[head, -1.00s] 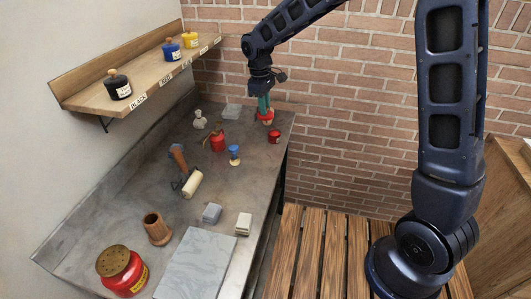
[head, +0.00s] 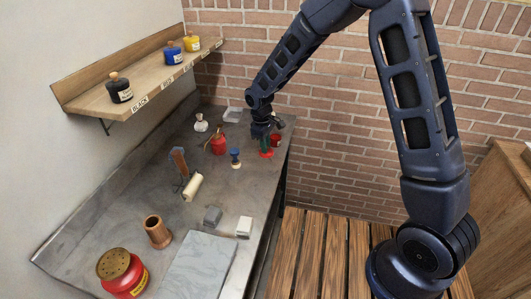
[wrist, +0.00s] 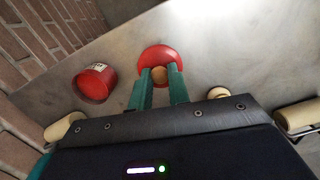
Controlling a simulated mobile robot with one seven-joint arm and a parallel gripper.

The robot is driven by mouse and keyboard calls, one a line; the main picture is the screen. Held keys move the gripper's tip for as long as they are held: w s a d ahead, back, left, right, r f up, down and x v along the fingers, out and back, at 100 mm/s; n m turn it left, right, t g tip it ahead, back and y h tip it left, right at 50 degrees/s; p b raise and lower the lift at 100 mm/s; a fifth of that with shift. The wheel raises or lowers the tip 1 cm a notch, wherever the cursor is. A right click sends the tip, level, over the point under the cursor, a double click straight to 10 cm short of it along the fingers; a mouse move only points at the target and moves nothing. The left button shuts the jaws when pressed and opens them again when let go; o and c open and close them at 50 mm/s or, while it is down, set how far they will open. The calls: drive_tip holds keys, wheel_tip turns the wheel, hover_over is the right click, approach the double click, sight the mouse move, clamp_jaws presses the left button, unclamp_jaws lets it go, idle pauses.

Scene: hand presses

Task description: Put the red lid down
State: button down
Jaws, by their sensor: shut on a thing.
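My gripper (head: 265,140) is shut on the pale wooden knob of the red lid (head: 267,154), low over the far right part of the grey bench (head: 150,200). In the wrist view my green fingers (wrist: 160,77) pinch the knob, and the round red lid (wrist: 159,54) shows beyond the tips, over bare bench. I cannot tell whether the lid touches the bench. The open red jar (head: 277,140) stands beside my gripper to the right; it also shows in the wrist view (wrist: 95,82), apart from the lid.
A roller (head: 193,187), wooden cup (head: 156,232) and large red tin (head: 120,273) stand nearer. Lidded jars, including a black one (head: 120,88), stand on the wall shelf (head: 150,85).

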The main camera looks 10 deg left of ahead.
drive_tip(key=shift+f, duration=1.95)
drive_tip(key=shift+f, duration=0.1)
drive_tip(key=c, duration=1.3)
unclamp_jaws()
drive_tip(key=r, duration=0.4)
drive_tip(key=a+r, duration=0.1)
drive_tip(key=r, duration=0.7)
drive_tip(key=shift+w+a, duration=0.15)
drive_tip(key=shift+a, duration=0.05)
drive_tip(key=shift+r, duration=0.1)
